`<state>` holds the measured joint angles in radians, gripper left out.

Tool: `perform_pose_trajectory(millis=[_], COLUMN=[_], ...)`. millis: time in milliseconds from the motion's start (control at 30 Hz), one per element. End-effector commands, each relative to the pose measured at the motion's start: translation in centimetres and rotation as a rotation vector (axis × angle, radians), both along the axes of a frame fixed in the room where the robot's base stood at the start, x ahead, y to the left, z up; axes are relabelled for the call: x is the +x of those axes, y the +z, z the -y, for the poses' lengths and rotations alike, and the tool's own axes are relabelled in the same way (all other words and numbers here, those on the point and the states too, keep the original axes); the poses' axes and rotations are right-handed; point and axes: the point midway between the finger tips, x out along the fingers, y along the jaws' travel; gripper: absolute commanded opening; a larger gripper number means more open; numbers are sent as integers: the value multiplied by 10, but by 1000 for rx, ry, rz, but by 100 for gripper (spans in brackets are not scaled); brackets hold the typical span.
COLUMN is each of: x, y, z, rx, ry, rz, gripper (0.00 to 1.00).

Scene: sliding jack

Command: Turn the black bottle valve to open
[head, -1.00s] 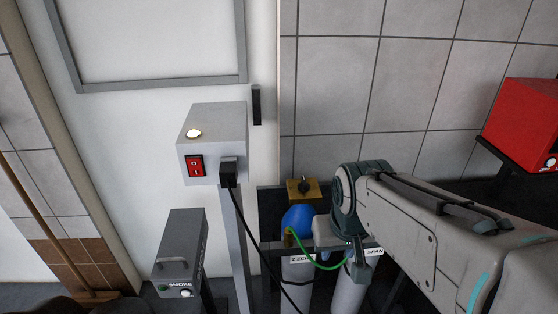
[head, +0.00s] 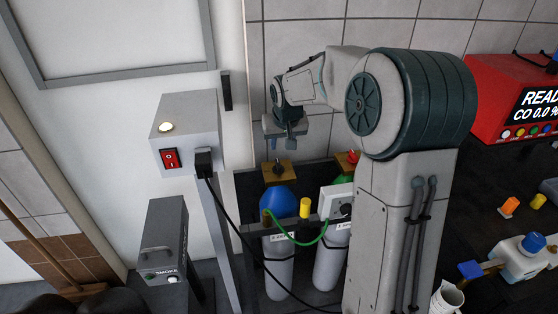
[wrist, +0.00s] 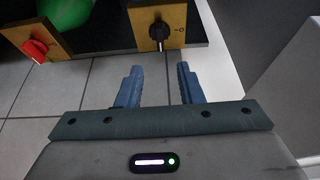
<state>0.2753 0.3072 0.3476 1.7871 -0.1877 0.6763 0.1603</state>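The black valve knob (wrist: 160,36) sits on a brass plate (wrist: 180,18) at the top of the wrist view. In the head view the brass block (head: 279,174) is above the blue-shouldered bottle (head: 280,203). My gripper (wrist: 158,78) is open and empty, with its two blue fingers pointing toward the knob and a gap between fingertips and knob in the picture. In the head view my gripper (head: 282,144) hangs just above the brass block. The knob's detail is small there.
A red valve knob (wrist: 36,50) is beside it, over a green-shouldered bottle (wrist: 92,12). A grey box with a red switch (head: 170,157) stands left of the bottles, with a black cable. The tiled wall is close behind. A red analyser (head: 515,95) is at right.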

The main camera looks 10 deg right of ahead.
Motion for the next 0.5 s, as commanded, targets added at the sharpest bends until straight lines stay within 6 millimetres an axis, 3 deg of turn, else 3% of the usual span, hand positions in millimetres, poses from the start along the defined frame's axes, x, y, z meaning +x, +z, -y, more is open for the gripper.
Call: perform_pose_trajectory(millis=[500], x=[36], y=[-91], z=[0], rx=[1], ry=[1], rz=[-5], gripper=[34])
